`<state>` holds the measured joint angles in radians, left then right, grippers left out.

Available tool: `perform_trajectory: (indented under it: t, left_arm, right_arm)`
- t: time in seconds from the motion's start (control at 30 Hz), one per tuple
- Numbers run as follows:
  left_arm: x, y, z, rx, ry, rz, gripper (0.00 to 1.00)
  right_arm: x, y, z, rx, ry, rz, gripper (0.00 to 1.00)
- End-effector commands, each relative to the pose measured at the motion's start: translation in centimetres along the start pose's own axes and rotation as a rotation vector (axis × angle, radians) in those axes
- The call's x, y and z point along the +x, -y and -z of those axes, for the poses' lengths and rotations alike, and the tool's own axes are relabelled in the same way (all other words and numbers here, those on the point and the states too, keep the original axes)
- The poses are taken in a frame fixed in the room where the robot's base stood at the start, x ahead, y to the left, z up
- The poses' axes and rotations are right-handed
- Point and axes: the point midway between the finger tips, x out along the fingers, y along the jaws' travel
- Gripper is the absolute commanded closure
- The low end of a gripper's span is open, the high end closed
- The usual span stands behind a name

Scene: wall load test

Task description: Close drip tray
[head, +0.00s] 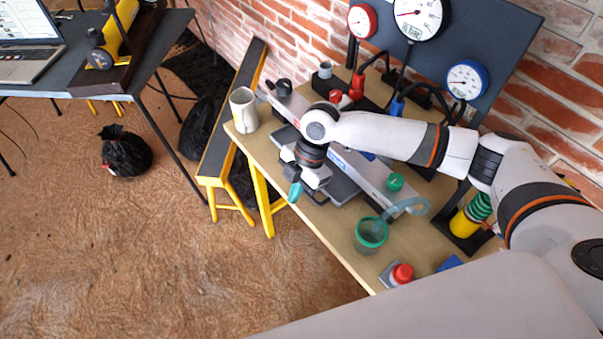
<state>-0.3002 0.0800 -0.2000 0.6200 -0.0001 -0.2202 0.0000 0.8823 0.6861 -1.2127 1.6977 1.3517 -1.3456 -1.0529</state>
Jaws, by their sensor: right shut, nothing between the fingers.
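A flat dark grey tray (343,190), which looks like the drip tray, sticks out on the front side of a long light grey unit (368,178) on the wooden table (330,228). My right arm and gripper hide part of the tray and the unit. My right gripper (294,192) points down at the left end of the tray, near the table's front edge. Its teal fingertips are together with nothing between them. I cannot tell whether they touch the tray. My left gripper is not in view.
A green-rimmed clear cup (370,234) and a red button box (399,274) stand toward the near end of the table. A pale mug (243,110) stands at the far left corner. Pressure gauges (418,16) are on a dark panel behind. Open floor lies left of the table.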

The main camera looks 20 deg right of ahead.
Motion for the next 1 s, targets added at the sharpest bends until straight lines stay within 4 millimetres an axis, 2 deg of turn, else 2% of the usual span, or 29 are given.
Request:
perform_trajectory:
  t: [0.03, 0.1, 0.2, 0.3, 0.47, 0.8, 1.0]
  left_arm:
    - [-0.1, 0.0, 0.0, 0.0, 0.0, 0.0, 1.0]
    - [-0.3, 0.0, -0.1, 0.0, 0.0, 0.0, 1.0]
    - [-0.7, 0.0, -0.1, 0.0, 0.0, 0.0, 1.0]
    - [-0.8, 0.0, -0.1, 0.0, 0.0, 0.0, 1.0]
    - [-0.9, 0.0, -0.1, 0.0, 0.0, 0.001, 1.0]
    - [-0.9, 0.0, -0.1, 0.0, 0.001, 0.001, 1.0]
    - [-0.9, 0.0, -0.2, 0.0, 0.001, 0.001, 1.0]
  right_arm:
    - [1.1, 0.0, -0.1, 0.0, 0.002, -0.003, 1.0]
    - [2.1, 0.0, 0.2, 0.003, 0.0, -0.001, 1.0]
    - [1.5, 0.0, 2.1, 0.005, -0.003, 0.001, 1.0]
    - [1.4, 0.0, 3.1, 0.003, -0.001, 0.001, 1.0]
    - [1.3, 0.0, 3.9, 0.0, -0.001, 0.001, 1.0]
    - [1.3, 0.0, 4.1, 0.001, 0.0, 0.001, 1.0]
    - [0.4, 0.0, 6.6, 0.005, 0.0, 0.001, 1.0]
